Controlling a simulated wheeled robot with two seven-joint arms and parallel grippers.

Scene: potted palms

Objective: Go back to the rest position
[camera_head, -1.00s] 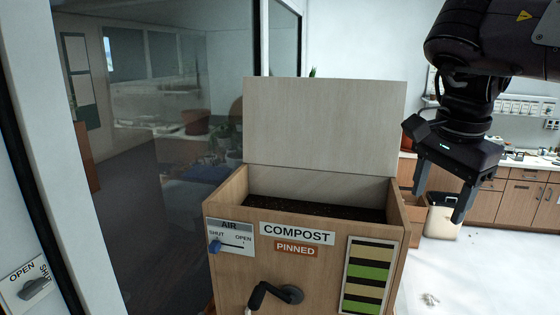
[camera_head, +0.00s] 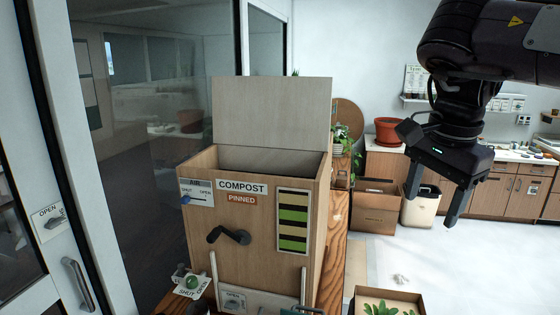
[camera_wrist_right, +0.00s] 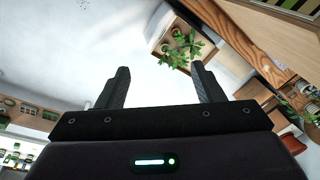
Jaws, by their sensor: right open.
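My right gripper (camera_head: 437,192) hangs from the upper right in the head view, with its fingers pointing down. Its two fingers are apart and nothing is between them. In the right wrist view the gripper (camera_wrist_right: 163,88) also shows both fingers spread and empty over the floor. My left gripper does not show in either view.
A wooden compost box (camera_head: 238,250) with a raised lid (camera_head: 272,110) stands left of my right gripper. A cardboard box (camera_head: 374,210) and a bin (camera_head: 420,208) stand behind. The white floor (camera_head: 460,270) there is mostly clear.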

